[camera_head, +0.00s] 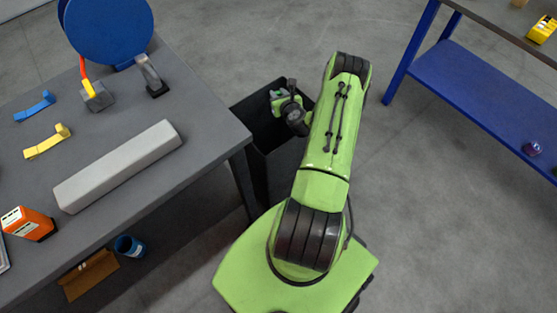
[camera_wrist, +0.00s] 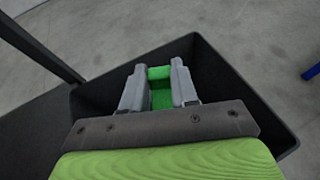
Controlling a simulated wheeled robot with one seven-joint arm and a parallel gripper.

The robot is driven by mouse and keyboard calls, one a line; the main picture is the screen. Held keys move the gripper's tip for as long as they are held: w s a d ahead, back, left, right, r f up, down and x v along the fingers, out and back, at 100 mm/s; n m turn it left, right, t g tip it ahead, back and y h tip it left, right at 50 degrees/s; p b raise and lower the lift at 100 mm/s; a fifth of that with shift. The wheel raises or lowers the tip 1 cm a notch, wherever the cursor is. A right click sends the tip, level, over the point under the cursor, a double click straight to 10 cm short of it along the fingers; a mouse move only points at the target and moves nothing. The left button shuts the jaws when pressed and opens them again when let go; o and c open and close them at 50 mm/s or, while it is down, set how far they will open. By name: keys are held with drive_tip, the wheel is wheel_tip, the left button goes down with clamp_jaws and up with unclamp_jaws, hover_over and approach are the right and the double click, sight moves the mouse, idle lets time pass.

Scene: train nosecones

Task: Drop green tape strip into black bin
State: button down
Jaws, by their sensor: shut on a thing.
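My gripper (camera_wrist: 158,88) is over the black bin (camera_wrist: 226,82) in the wrist view, with its grey fingers shut on the green tape strip (camera_wrist: 160,73). The strip shows bright green between and just beyond the fingers. In the head view the black bin (camera_head: 254,106) stands on the floor beside the grey table, and my wrist hides part of it. My gripper (camera_head: 277,95) is above the bin opening there. The fingertips are too small in that view to make out clearly.
The grey table (camera_head: 205,110) holds a blue strip (camera_head: 36,106), a yellow strip (camera_head: 47,142), a long grey block (camera_head: 118,166), a blue disc (camera_head: 108,28) and an orange box (camera_head: 27,224). A blue shelf (camera_head: 480,90) stands right. Open floor lies between.

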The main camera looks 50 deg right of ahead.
drive_tip(key=c, duration=0.8)
unclamp_jaws()
drive_tip(key=p+v, duration=0.1)
drive_tip(key=v, duration=1.4)
drive_tip(key=shift+s+a+r, duration=0.15)
drive_tip(key=shift+s+a, duration=0.1)
drive_tip(key=shift+s, duration=0.05)
